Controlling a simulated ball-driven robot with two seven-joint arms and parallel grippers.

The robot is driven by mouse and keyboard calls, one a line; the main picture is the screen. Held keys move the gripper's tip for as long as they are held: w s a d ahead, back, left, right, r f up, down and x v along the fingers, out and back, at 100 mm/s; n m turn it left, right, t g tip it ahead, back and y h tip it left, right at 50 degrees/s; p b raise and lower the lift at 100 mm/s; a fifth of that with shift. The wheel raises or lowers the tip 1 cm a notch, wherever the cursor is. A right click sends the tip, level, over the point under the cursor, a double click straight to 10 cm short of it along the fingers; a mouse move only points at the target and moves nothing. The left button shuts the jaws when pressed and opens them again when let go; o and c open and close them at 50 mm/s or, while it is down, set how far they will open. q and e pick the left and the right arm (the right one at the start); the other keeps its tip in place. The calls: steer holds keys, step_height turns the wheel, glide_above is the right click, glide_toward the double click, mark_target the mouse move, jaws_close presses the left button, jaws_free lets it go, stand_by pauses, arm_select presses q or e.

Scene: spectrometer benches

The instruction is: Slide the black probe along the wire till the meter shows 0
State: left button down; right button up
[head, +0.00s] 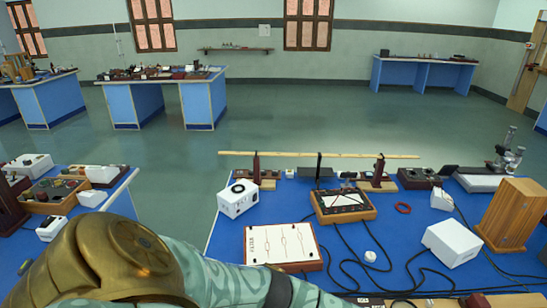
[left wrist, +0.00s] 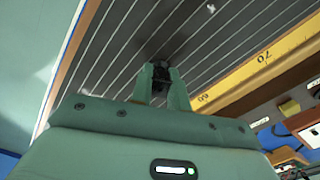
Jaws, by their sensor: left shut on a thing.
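In the left wrist view my left gripper (left wrist: 160,84) is shut on the black probe (left wrist: 161,74). The probe stands over a dark board (left wrist: 105,50) strung with several parallel pale wires. I cannot tell whether its tip touches a wire. A yellow scale (left wrist: 250,68) runs along the board, with 60 and 70 readable near the gripper. In the head view a wood-cased instrument with a dark face (head: 343,203), perhaps the meter, stands on the blue bench; its reading is too small to tell. My left arm crosses the bottom of the head view, its gripper out of frame. My right gripper is not in view.
A long wooden bar (head: 318,155) spans the back.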

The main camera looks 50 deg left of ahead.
arm_select(q)
steer(key=shift+s+f, duration=0.25)
stand_by(0.3)
steer(key=c, duration=1.3)
jaws_free()
steer(key=shift+w, duration=0.15)
steer(key=shift+r, duration=0.1)
step_height(320, 180, up, 16)
steer(key=p, duration=0.7)
steer(key=shift+r, duration=0.1)
